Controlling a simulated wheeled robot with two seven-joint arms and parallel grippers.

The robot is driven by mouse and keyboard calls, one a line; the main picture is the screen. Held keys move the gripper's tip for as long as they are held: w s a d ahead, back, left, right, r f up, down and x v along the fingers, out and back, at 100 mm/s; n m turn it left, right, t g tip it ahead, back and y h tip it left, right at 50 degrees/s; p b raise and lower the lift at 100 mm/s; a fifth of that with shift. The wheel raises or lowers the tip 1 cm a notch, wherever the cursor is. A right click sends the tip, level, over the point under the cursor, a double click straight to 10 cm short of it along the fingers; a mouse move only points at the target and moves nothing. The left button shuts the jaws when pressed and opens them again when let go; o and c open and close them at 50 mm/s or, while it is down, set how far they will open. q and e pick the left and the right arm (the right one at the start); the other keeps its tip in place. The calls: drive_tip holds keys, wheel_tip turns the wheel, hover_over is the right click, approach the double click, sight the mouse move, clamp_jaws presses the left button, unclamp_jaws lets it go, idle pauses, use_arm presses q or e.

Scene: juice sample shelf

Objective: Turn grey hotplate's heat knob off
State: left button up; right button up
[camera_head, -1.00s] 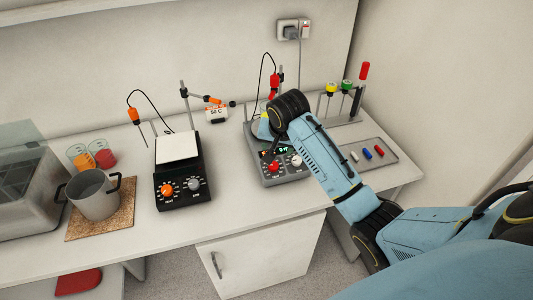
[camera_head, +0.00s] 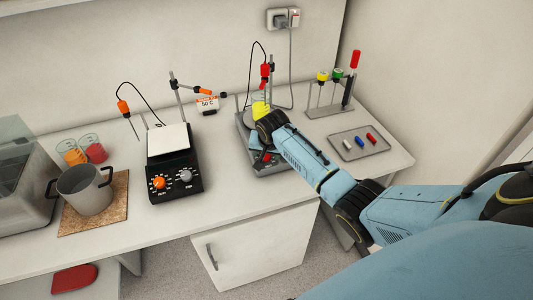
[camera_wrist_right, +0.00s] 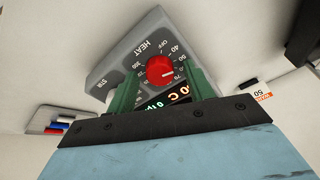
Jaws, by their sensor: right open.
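The grey hotplate (camera_head: 242,122) stands on the counter in the head view, partly hidden by my right arm. A yellow-filled flask (camera_head: 261,108) is on it. Its red heat knob (camera_wrist_right: 158,70) shows in the right wrist view. The knob's white mark points to the picture's right, near the middle numbers and away from OFF. My right gripper (camera_wrist_right: 160,76) is open, with one green finger on each side of the knob's near part. I cannot tell whether they touch it. In the head view the gripper (camera_head: 262,157) is at the hotplate's front panel. My left gripper is not in view.
A black hotplate (camera_head: 174,175) with an orange knob stands left of the grey one. A metal pot (camera_head: 87,193) sits on a cork mat farther left. A grey tray (camera_head: 358,145) with coloured pieces and a stand with coloured tops (camera_head: 330,108) are at right.

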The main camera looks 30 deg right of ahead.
drive_tip(key=shift+c, duration=0.2)
drive_tip(key=c, duration=0.9)
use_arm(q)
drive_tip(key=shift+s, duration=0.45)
use_arm(e)
drive_tip(key=shift+c, duration=0.2)
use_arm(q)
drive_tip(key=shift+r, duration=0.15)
use_arm(e)
drive_tip(key=shift+r+n+p, duration=0.1)
drive_tip(key=shift+n+p, duration=0.95)
drive_tip(key=shift+n, duration=0.15)
drive_tip(key=shift+n+p, duration=0.45)
drive_tip(key=shift+n, duration=0.45)
drive_tip(key=n, duration=0.2)
drive_tip(key=shift+d+n+y, duration=0.1)
drive_tip(key=shift+n+y, duration=0.2)
drive_tip(key=shift+n, duration=0.1)
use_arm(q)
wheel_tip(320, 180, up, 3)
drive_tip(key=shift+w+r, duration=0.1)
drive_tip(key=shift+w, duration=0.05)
use_arm(e)
drive_tip(key=n, duration=0.5)
drive_tip(key=shift+y, duration=0.3)
